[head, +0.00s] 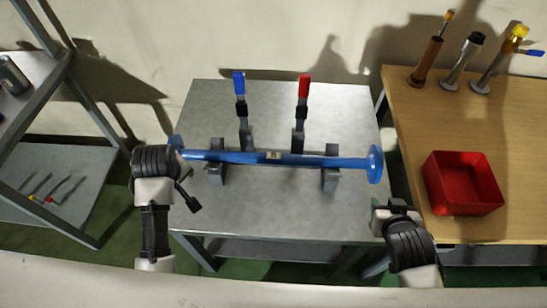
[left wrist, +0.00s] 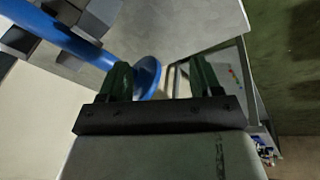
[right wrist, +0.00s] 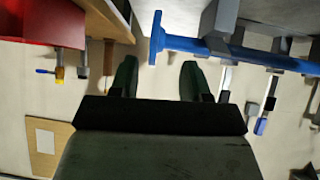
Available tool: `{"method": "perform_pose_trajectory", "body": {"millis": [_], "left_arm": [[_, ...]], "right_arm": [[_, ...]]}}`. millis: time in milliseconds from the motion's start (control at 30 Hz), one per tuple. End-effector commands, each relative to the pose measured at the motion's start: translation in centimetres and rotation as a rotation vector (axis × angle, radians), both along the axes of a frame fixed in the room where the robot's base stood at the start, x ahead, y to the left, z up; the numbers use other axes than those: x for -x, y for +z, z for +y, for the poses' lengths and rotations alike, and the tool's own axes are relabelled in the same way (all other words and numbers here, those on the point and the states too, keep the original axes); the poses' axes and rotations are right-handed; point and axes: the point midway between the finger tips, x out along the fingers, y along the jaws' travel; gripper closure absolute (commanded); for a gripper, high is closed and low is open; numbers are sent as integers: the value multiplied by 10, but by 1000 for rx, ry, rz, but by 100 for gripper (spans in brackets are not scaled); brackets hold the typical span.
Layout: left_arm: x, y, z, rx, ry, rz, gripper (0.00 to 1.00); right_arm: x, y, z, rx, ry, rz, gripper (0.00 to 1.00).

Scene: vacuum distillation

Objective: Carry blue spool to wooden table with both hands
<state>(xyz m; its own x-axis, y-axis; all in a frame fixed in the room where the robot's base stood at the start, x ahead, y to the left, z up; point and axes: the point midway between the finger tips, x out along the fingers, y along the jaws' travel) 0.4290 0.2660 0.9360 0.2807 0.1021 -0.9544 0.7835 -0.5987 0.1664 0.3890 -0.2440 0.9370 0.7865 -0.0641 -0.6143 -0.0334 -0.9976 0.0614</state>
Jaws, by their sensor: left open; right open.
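The blue spool (head: 300,160) is a long pipe with a round flange at each end. It lies level across two grey supports (head: 331,178) on a metal table (head: 270,210). My left gripper (head: 188,178) is open by the spool's left end. In the left wrist view the left flange (left wrist: 148,76) shows between its fingers (left wrist: 162,80), with no grip on it. My right gripper (head: 398,210) is open and empty, apart from the right flange, which shows beyond its fingers in the right wrist view (right wrist: 156,38). The wooden table (head: 420,115) stands at the right.
A red bin (head: 462,183) sits on the wooden table, with several upright fittings (head: 427,62) at its back. Blue-handled (head: 240,85) and red-handled (head: 303,88) valves stand behind the spool. A grey shelf rack (head: 80,110) is at the left. The wooden table's middle is clear.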

Motion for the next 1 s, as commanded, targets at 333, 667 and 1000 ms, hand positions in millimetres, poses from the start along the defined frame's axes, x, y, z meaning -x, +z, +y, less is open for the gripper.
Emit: {"method": "perform_pose_trajectory", "body": {"millis": [333,667,1000], "left_arm": [[-94,34,-5,248,557,3,35],[-99,37,-7,267,600,6,35],[-105,9,-6,263,600,10,35]], "right_arm": [[-59,16,-15,-49,37,-339,53],[-62,18,-16,-55,46,-366,53],[-90,10,-16,-53,45,-366,53]]}}
